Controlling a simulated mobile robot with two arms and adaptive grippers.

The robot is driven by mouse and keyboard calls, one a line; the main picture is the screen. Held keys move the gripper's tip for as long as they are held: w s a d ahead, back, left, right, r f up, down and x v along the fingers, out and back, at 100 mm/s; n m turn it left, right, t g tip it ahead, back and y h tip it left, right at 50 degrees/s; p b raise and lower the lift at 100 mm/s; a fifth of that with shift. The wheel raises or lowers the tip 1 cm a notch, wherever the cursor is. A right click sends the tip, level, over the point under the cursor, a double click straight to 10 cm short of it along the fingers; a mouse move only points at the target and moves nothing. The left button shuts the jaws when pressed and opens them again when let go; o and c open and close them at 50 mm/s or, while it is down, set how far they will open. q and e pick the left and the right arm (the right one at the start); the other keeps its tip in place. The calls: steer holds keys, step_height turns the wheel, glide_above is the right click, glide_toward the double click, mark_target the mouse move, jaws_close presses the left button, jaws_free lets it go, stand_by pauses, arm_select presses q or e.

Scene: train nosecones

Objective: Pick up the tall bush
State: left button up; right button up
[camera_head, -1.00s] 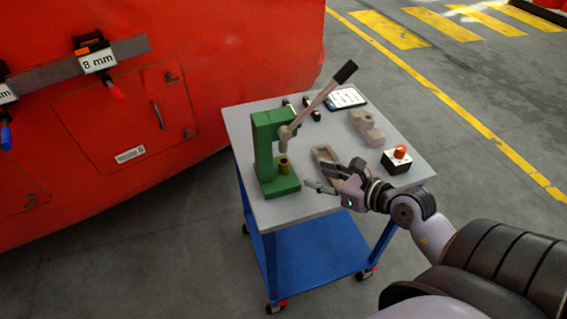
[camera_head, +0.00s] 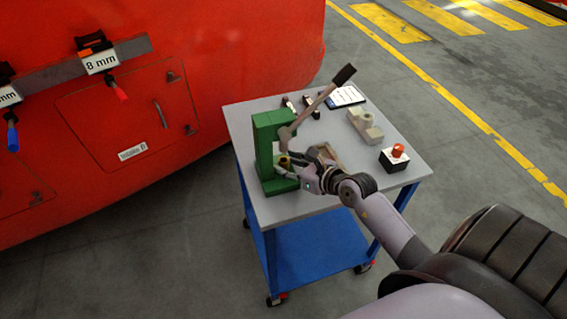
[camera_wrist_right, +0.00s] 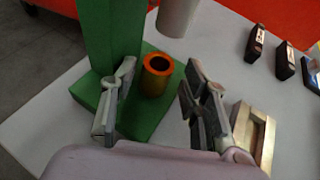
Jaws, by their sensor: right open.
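The tall bush is a brass-coloured hollow cylinder (camera_wrist_right: 157,75) standing upright on the base of the green press (camera_wrist_right: 116,40). In the head view the bush (camera_head: 284,162) shows small beside my right gripper. My right gripper (camera_wrist_right: 155,110) is open, with one finger on each side of the bush's line and the bush just beyond the gap between the fingertips. In the head view my right gripper (camera_head: 295,167) is at the press (camera_head: 264,150), below its ram. I cannot tell whether either finger touches the bush. My left gripper is not in view.
The press ram (camera_wrist_right: 177,15) hangs above and slightly behind the bush. A beige tray (camera_wrist_right: 255,135) lies right of the gripper. The grey cart top (camera_head: 240,120) also bears a beige block (camera_head: 366,126), a red-button box (camera_head: 395,157), small dark parts and a tablet (camera_head: 345,96).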

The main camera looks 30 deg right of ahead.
steer(key=shift+c, duration=0.4)
jaws_close()
steer(key=shift+r, duration=0.45)
steer(key=shift+s+d+r+b, duration=0.1)
steer(key=shift+s+r+b, duration=0.15)
steer(key=shift+r, duration=0.35)
steer(key=shift+s+r+b, duration=0.2)
steer(key=shift+r, duration=0.35)
steer(key=s+d+b, duration=0.1)
steer(key=s+b, duration=0.1)
steer(key=s, duration=0.6)
steer(key=s+d+b, duration=0.2)
steer(key=s+b, duration=0.1)
steer(key=s, duration=0.5)
steer(key=shift+s+d+r, duration=0.2)
steer(key=shift+s+d, duration=0.05)
steer(key=shift+s, duration=0.15)
